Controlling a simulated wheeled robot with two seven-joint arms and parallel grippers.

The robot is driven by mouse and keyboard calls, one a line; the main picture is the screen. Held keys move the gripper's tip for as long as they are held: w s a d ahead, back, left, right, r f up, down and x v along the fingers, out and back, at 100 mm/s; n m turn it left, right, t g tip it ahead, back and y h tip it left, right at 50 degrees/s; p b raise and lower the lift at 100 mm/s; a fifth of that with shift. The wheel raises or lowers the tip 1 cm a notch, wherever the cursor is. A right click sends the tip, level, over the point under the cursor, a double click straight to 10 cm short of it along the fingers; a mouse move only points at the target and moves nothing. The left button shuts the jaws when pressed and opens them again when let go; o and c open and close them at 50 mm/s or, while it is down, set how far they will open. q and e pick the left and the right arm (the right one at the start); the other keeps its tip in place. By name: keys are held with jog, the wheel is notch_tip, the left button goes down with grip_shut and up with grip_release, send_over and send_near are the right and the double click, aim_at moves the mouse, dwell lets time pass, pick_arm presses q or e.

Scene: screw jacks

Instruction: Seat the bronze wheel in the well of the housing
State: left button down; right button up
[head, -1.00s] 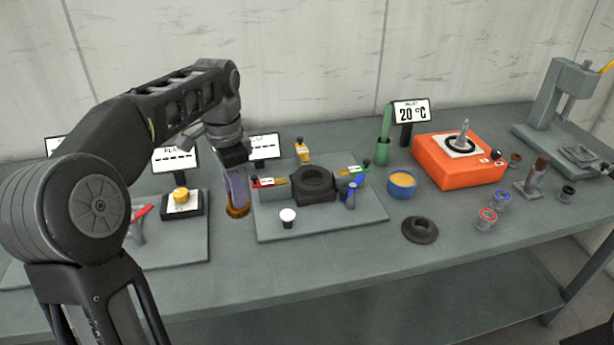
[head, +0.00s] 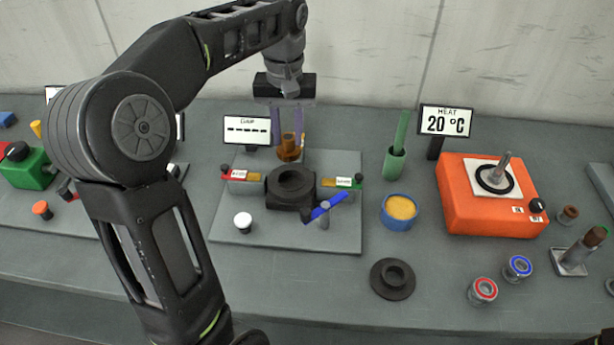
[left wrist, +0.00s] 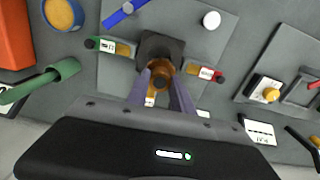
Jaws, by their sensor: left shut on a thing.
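The bronze wheel (head: 288,153) is a brownish-orange piece with a stem. My left gripper (head: 288,138) points down and is shut on its stem. In the head view the wheel appears just behind the housing (head: 290,203), a dark block with a round well, and seems raised; the exact gap is hard to tell. In the left wrist view the wheel (left wrist: 161,74) hangs between the fingers and overlaps the near edge of the housing (left wrist: 158,42). The well is largely hidden there but looks empty in the head view. My right gripper is not in view.
The housing stands on a grey plate (head: 236,250) between red and green clamps. A clamp display (head: 247,131) stands behind left. To the right are an orange heater (head: 485,205), yellow-filled bowl (head: 399,210) and dark flanged ring (head: 393,279).

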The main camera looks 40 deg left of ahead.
aim_at(290, 155)
pick_arm(q)
jog(key=shift+w+d+n, duration=0.1)
jog(key=shift+w+n, duration=0.05)
jog(key=shift+n, duration=0.95)
notch_tip(290, 155, down, 2)
jog(key=shift+f+b, duration=0.25)
jog(key=shift+b, duration=0.9)
notch_tip(290, 155, down, 3)
jog(key=shift+f, duration=0.4)
